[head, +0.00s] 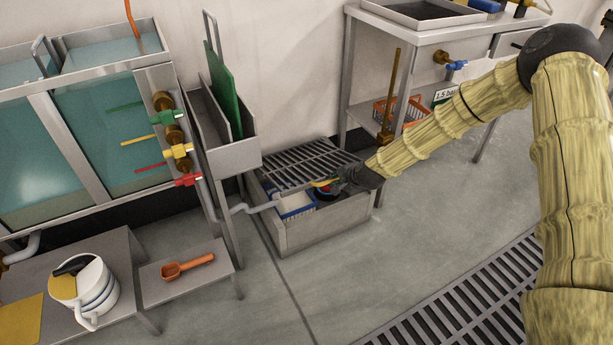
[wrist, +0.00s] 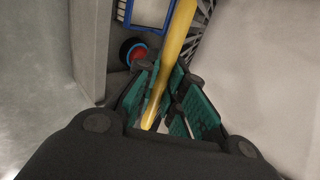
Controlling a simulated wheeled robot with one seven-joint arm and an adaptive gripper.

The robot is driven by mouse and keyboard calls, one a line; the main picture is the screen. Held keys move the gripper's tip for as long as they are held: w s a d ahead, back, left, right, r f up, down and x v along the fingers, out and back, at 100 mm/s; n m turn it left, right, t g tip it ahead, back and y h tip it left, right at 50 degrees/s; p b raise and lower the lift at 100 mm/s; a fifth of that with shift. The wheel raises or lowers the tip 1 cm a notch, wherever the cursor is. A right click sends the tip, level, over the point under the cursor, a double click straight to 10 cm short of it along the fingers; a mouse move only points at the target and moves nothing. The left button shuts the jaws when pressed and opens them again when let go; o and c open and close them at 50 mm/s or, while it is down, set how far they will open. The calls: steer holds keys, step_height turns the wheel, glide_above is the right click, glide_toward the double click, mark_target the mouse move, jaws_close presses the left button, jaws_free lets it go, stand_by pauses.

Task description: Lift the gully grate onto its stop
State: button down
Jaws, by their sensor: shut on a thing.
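The gully grate (head: 305,158) is a dark slotted panel over the back part of the grey gully box (head: 325,229). The front of the box is uncovered. Its exact tilt and its stop I cannot make out. A yellow bar (head: 323,183) shows at the grate's front edge. My gripper (head: 335,183) is shut on this yellow bar, which also shows between the green finger pads in the wrist view (wrist: 178,40). Some grate bars (wrist: 194,42) show beside it. Where the bar joins the grate is hidden.
A blue-rimmed basket (head: 294,206) and a round black thing with red (wrist: 138,53) lie inside the gully box. A grey pipe (head: 250,209) reaches over its left side. A steel bench (head: 430,35) stands behind; open floor (head: 365,265) lies in front.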

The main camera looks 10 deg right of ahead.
steer(key=shift+w+r, duration=0.15)
steer(key=shift+r, duration=0.1)
steer(key=r+p, duration=0.1)
steer(key=w+r+p, duration=0.1)
steer(key=r, duration=0.1)
steer(key=w+r+p, duration=0.1)
steer(key=shift+w+a+r, duration=0.1)
steer(key=shift+a+r, duration=0.2)
steer(key=shift+a, duration=0.1)
stand_by(0.4)
steer(key=w+r+p, duration=0.2)
steer(key=r, duration=0.1)
steer(key=w+a+r+p, duration=0.1)
steer(key=shift+r, duration=0.35)
steer(key=shift+a, duration=0.1)
stand_by(0.4)
